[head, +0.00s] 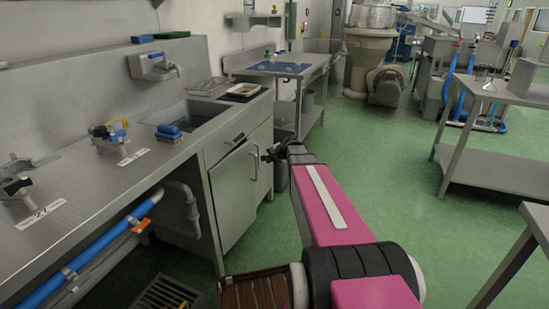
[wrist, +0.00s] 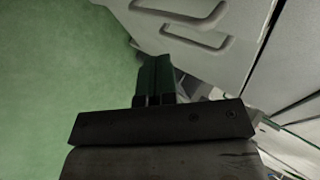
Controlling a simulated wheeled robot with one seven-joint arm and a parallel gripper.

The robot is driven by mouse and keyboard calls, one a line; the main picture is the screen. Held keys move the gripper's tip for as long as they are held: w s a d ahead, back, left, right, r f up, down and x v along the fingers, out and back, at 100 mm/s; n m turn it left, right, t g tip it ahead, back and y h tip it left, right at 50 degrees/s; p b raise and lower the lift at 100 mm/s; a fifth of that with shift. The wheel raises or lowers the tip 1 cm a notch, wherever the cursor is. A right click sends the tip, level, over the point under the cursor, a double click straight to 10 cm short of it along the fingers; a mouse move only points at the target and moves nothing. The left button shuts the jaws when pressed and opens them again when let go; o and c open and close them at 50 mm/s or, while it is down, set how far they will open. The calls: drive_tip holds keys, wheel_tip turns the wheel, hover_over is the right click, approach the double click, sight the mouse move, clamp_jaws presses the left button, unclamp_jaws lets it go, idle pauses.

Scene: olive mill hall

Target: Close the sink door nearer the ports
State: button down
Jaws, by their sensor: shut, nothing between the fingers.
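The sink cabinet has a grey metal door (head: 232,199) below the basin, on the side toward the numbered ports (head: 110,137). A vertical bar handle (head: 253,165) shows near its right edge. I cannot tell for sure how far it stands from its frame. My gripper (head: 270,156) is shut and empty, just right of this handle, in front of the cabinet's right part. In the wrist view, my shut fingers (wrist: 155,75) are beside a pale door panel (wrist: 225,62) with two bar handles (wrist: 196,42). Contact is not clear.
The steel counter (head: 60,190) runs along the left, with a blue pipe (head: 85,255) below. A side table (head: 285,68) stands beyond the sink. The green floor (head: 385,180) is open to the right, up to a steel table (head: 500,165).

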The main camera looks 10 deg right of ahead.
sight(254, 155)
drive_tip(key=w+a+f, duration=0.2)
drive_tip(key=w+a, duration=0.2)
drive_tip(key=w, duration=0.1)
drive_tip(key=shift+w+f, duration=0.15)
drive_tip(key=shift+f, duration=0.05)
drive_tip(key=w+a, duration=0.1)
drive_tip(key=w+n, duration=0.1)
drive_tip(key=w, duration=0.1)
drive_tip(key=shift+a+g+y, duration=0.3)
drive_tip(key=shift+a, duration=0.1)
drive_tip(key=shift+w+a+n, duration=0.2)
drive_tip(key=shift+a+n, duration=0.1)
drive_tip(key=shift+w, duration=0.1)
